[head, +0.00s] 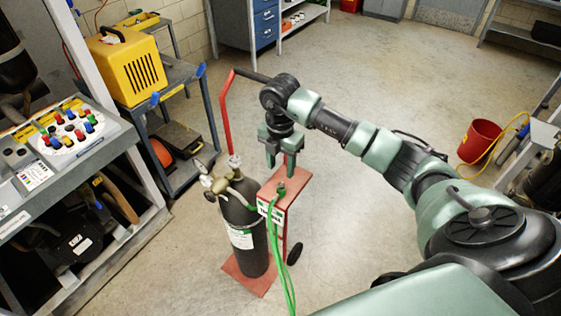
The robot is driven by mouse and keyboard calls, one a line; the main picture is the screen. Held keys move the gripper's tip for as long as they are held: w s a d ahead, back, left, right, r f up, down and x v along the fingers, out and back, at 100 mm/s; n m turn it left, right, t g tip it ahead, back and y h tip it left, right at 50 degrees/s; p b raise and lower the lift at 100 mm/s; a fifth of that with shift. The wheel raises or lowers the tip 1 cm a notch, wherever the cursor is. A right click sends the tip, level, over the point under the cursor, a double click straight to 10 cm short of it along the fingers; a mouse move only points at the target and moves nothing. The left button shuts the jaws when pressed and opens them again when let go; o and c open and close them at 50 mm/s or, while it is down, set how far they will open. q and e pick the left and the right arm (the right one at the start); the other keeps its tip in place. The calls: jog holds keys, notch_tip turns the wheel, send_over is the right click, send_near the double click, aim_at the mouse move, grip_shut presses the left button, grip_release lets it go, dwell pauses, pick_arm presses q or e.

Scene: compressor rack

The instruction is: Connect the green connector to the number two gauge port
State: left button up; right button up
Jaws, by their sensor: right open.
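The green connector (281,189) stands on the small red shelf (294,183) of the gas cylinder's cart, and its green hose (277,240) hangs down toward the bottom of the view. My right gripper (281,168) is open and empty, its fingers pointing down above the connector and apart from it. At the left, a rack panel (70,134) carries several coloured fittings around a white plate. I cannot tell which is the number two gauge port, as the labels are too small. My left gripper is not in view.
A dark gas cylinder (240,235) with gauges stands on the red cart, whose red handle (223,115) rises behind it. A yellow machine (127,67) sits on a grey cart at the back left. A red bucket (478,142) stands at the right. The middle floor is clear.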

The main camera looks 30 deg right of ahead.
aim_at(281, 184)
notch_tip(281, 184, down, 10)
jog(key=b, duration=0.6)
jog(key=shift+r, duration=0.1)
grip_shut()
